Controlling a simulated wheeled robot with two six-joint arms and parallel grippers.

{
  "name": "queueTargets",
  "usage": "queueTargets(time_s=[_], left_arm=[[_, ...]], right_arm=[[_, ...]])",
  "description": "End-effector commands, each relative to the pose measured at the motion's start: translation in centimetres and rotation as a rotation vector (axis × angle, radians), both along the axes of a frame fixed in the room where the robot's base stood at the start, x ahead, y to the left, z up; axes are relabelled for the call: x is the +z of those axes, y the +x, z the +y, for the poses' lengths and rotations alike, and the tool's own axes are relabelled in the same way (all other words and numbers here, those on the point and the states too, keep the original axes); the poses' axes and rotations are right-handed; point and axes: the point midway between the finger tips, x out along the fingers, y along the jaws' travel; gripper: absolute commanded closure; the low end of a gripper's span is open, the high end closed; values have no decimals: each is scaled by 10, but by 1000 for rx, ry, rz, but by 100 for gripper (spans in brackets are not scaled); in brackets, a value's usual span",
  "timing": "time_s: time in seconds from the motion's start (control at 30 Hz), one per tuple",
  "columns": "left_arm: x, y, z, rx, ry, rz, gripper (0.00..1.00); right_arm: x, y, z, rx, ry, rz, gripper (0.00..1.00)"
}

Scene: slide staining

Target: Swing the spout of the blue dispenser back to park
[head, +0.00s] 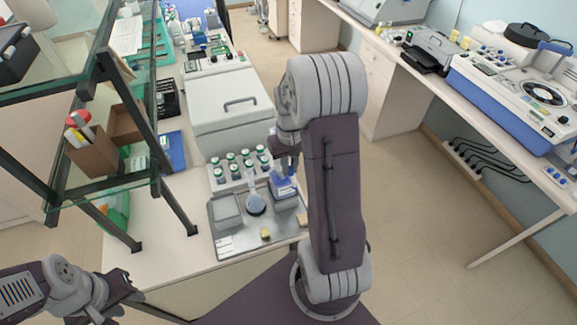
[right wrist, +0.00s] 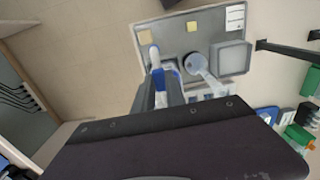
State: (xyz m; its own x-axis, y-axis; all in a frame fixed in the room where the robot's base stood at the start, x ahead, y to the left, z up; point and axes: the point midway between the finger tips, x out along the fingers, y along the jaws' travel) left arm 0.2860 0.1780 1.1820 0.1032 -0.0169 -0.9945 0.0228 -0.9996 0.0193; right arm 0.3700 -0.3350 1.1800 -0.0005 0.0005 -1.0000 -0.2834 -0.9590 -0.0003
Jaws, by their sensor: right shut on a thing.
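The blue dispenser (head: 283,187) stands at the right part of a grey tray (head: 228,243) in the head view, mostly below my right gripper (head: 288,160). In the right wrist view my right gripper (right wrist: 165,88) is shut on the dispenser's spout, with a white tip (right wrist: 154,55) and blue part (right wrist: 157,74) showing at the fingers. The fingers hide much of the dispenser, so the spout's exact angle is unclear. My left gripper (head: 125,292) is at the lower left, off the bench front and away from the tray; its jaw opening is unclear.
Capped bottles (head: 232,168) stand behind. A glass shelf (head: 110,195) rises at left.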

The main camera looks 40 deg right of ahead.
Motion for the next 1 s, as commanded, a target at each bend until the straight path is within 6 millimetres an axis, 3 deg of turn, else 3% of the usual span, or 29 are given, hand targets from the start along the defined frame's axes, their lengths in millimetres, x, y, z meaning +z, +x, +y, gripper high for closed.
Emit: queueTargets(time_s=[0.3,0.33,0.4,0.77,1.0], left_arm=[[0,0,0,0,0,0,64],[0,0,0,0,0,0,64],[0,0,0,0,0,0,64],[-3,0,0,0,0,0,64],[-15,0,0,0,0,0,64]], right_arm=[[0,1,0,1,-2,-2,100],[0,1,0,1,-2,-2,76],[0,1,0,1,-2,-2,62],[6,1,-1,1,-2,-5,62],[56,2,-1,1,-4,-8,62]])
